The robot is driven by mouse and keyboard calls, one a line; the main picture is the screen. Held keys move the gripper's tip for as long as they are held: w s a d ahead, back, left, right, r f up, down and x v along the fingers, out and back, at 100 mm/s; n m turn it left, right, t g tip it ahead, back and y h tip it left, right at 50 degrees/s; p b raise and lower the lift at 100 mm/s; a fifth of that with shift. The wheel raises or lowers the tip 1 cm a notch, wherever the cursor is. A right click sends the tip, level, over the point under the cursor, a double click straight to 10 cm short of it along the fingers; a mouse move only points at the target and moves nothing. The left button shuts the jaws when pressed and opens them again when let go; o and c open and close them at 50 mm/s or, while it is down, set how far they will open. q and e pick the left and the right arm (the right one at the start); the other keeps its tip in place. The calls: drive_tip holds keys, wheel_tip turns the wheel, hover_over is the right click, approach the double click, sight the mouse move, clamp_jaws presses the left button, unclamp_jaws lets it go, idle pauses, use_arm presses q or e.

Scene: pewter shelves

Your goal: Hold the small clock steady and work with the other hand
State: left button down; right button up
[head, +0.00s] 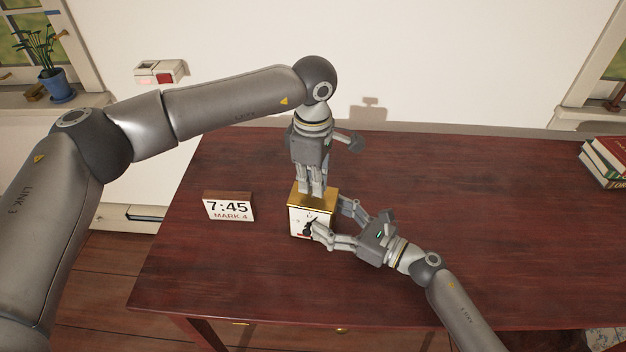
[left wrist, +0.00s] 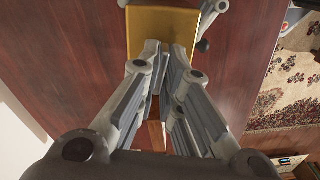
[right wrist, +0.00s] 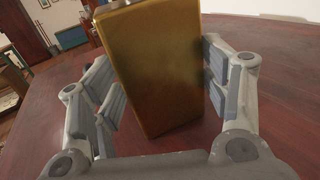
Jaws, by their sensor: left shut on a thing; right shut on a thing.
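The small clock (head: 299,222) is a gold box with a white face, upright on the dark red table. The face carries a dark hand and a red mark, partly covered by a right finger. My right gripper (head: 330,217) is shut on the clock body from the right, with one finger on either side of its gold wall (right wrist: 160,75). My left gripper (head: 312,190) points straight down at the clock's gold top (left wrist: 163,30). Its fingers are close together at the top; the part between them is hidden.
A display sign (head: 229,207) reading 7:45 MARK 4 stands left of the clock on the table (head: 480,220). Books (head: 608,160) lie at the table's far right. The table between clock and books is clear. A wall box with a red switch (head: 165,78) is behind.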

use_arm(q)
drive_tip(key=shift+s+d, duration=0.25)
drive_tip(key=shift+d, duration=0.1)
drive_tip(key=c, duration=1.6)
unclamp_jaws()
drive_tip(key=shift+a, duration=0.1)
drive_tip(key=shift+w+a, duration=0.1)
drive_tip(key=shift+a, duration=0.05)
wheel_tip(320, 180, up, 12)
